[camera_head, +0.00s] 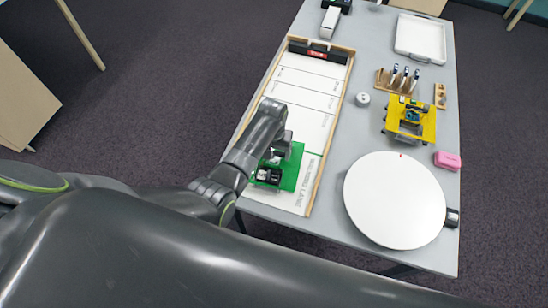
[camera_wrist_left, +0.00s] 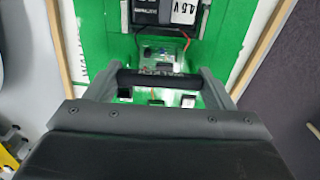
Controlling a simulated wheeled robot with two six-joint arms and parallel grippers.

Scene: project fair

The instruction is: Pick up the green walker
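The green walker (camera_head: 290,170) stands at the near end of the white walking lane, partly hidden under my left arm. In the left wrist view its green plate (camera_wrist_left: 215,42) carries a black 4.5 V battery box (camera_wrist_left: 165,12), a small circuit board and red wires. My left gripper (camera_head: 283,150) is down over the walker. In the left wrist view the fingers of my left gripper (camera_wrist_left: 153,76) stand wide apart, one at each end of a black crossbar (camera_wrist_left: 155,84). I cannot tell whether they touch it. My right gripper is not in view.
The wood-framed lane (camera_head: 333,135) runs along the table's left side. A white round disc (camera_head: 394,200), a yellow walker (camera_head: 411,119), a pink block (camera_head: 447,160), a pen rack (camera_head: 398,80) and a white tray (camera_head: 421,38) stand to the right.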

